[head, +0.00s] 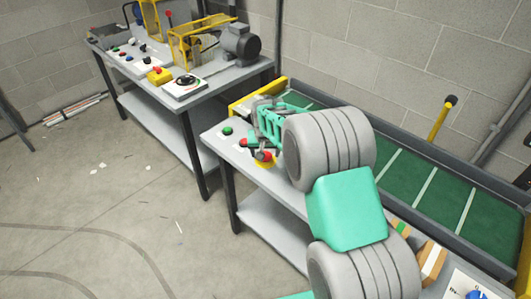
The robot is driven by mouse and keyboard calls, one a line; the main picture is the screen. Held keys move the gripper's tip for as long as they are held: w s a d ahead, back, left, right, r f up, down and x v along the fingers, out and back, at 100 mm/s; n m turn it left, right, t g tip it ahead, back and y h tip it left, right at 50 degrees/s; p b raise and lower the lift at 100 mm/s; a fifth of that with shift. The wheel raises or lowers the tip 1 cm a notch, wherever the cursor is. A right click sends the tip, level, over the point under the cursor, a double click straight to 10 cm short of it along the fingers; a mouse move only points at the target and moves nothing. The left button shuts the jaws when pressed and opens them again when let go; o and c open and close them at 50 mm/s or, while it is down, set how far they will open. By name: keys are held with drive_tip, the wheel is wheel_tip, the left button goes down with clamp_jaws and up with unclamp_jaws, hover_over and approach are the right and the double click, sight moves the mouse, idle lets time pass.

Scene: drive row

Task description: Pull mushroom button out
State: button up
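A red mushroom button (262,155) on a yellow base (266,164) sits near the front edge of the near grey table, in the head view. My gripper (262,148) is right at the button, reaching down from above and partly covering it. Its fingers are small and dark here. I cannot tell whether they touch or grip the red head, or how far apart they are. My grey and teal arm hides part of the table to the right.
A green button (227,131) is on the same table, left of my gripper. A green conveyor belt (440,195) with dark rails runs behind. A second bench (230,75) at the back left holds a motor (240,45), yellow guards and another red button (157,69). Floor at left is open.

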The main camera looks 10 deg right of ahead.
drive_tip(key=shift+w+f, duration=0.25)
drive_tip(key=shift+f, duration=0.4)
drive_tip(key=shift+c, duration=0.5)
clamp_jaws()
